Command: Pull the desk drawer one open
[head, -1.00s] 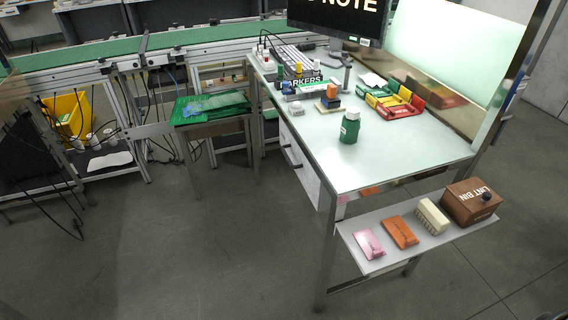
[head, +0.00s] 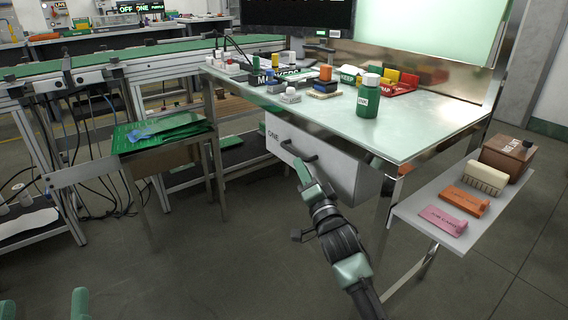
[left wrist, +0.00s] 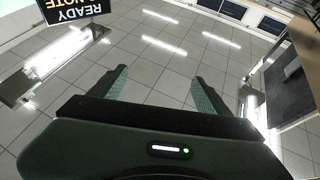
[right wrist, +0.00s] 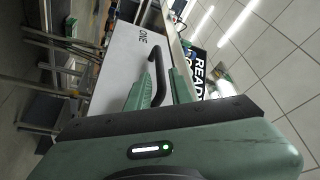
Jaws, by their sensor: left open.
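The white drawer unit (head: 325,170) under the desk carries a front marked ONE, with a dark bar handle (head: 303,154). I see no gap around this front. In the right wrist view the same handle (right wrist: 157,62) runs between the fingers. My right gripper (head: 304,172) is at the handle; its fingertips (right wrist: 160,72) are close together on either side of the bar and look closed on it. My left gripper (head: 44,304) is open and empty at the bottom left, far from the drawer; its spread fingers (left wrist: 161,80) show in the left wrist view.
The desk top (head: 420,125) holds a green bottle (head: 368,97) and small bins. A low shelf (head: 425,225) with erasers and a brown lint box (head: 506,157) juts out at right. A side table (head: 165,150) stands left. The floor before the drawer is clear.

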